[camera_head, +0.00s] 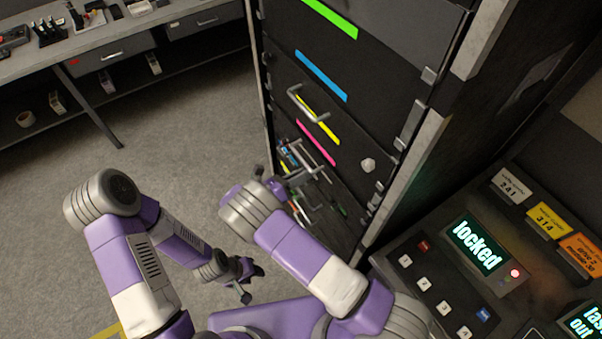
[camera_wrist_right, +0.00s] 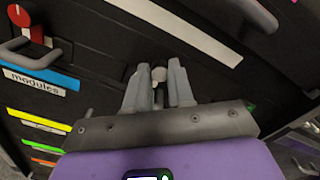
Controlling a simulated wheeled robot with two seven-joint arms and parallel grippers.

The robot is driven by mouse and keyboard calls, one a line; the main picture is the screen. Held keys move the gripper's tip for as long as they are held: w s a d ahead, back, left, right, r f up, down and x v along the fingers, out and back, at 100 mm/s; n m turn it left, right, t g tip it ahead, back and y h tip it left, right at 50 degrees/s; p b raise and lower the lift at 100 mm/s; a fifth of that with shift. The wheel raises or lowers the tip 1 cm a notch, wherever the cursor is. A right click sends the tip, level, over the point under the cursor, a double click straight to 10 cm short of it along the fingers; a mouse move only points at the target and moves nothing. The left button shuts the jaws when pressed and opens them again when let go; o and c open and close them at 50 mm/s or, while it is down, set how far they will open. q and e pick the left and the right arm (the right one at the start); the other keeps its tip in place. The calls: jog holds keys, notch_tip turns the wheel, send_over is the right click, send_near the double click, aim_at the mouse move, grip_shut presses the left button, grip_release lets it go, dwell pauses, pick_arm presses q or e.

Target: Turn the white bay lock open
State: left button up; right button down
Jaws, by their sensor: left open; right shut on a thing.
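In the right wrist view my right gripper (camera_wrist_right: 159,85) is shut on a small pale round knob, the white bay lock (camera_wrist_right: 158,74). The fingers hide most of it, and its turn angle cannot be told. The lock sits on a dark drawer front beside a long white strip (camera_wrist_right: 180,30). In the head view my right arm reaches to the lower part of the dark cabinet (camera_head: 390,70), and its fingertips cannot be made out. My left gripper (camera_head: 250,283) hangs open and empty above the floor, away from the cabinet.
The cabinet has drawers with green, blue, yellow and pink strips, and handles (camera_head: 313,108) stick out. A pale knob (camera_head: 368,165) is at the right. A console screen (camera_head: 474,246) reads "locked". A workbench (camera_head: 110,45) stands at the back left; floor between is clear.

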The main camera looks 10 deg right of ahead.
jog(key=shift+n, duration=0.6)
jog(key=shift+f, duration=0.1)
jog(key=c, duration=1)
grip_release()
jog(key=shift+a, duration=0.1)
jog(key=v, duration=0.7)
jog(key=shift+s+a, duration=0.15)
jog(key=shift+a, duration=0.05)
